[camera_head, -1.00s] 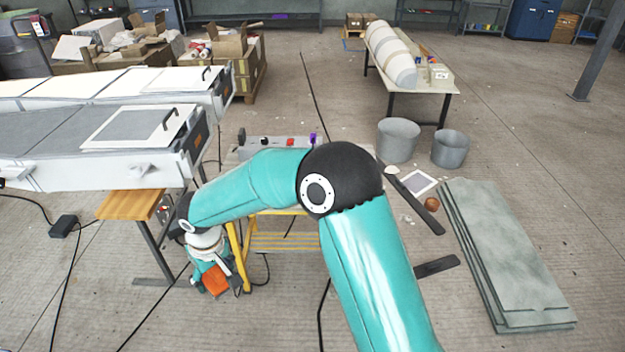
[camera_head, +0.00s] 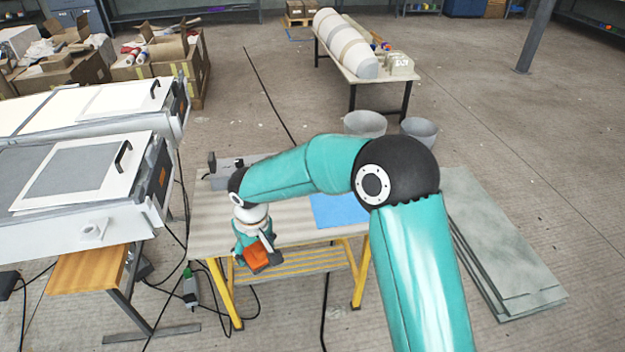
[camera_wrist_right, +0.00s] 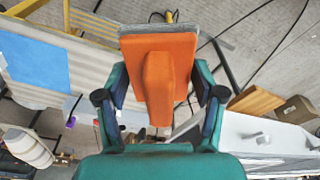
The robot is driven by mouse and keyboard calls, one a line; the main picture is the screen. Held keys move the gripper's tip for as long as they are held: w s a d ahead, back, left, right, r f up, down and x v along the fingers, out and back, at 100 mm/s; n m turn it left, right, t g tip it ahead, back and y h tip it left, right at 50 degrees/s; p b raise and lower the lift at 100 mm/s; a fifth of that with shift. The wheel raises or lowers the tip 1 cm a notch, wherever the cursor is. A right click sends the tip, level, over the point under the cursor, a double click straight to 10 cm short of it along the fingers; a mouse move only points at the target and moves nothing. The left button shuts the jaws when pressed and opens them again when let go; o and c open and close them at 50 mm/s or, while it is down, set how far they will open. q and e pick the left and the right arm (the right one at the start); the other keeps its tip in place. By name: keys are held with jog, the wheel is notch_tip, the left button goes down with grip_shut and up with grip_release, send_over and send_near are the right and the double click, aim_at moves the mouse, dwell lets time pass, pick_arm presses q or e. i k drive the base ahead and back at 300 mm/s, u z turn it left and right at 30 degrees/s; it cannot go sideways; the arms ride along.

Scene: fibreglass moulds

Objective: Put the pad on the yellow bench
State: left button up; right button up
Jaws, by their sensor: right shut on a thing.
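The pad (camera_head: 261,258) is orange with a raised grip and a grey underside edge. My right gripper (camera_head: 256,246) is shut on it, and the wrist view shows the pad (camera_wrist_right: 158,62) between my fingers (camera_wrist_right: 161,100). The yellow bench (camera_head: 213,238) has yellow legs and a pale grey top. In the head view the pad overlaps the front edge of the bench top, left of its middle. I cannot tell its height above the bench. In the wrist view the bench top (camera_wrist_right: 28,82) lies behind and left of the pad. My left gripper is not in view.
A blue sheet (camera_head: 338,209) lies on the bench's right part, and a grey tool box (camera_head: 232,170) stands at its back left. White moulds (camera_head: 95,180) stand close on the left. A green bottle-like tool (camera_head: 190,287) and cables lie on the floor nearby.

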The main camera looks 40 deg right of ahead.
aim_at(209, 224)
jog(key=z, duration=0.05)
jog(key=i, duration=1.1)
jog(key=u, duration=0.25)
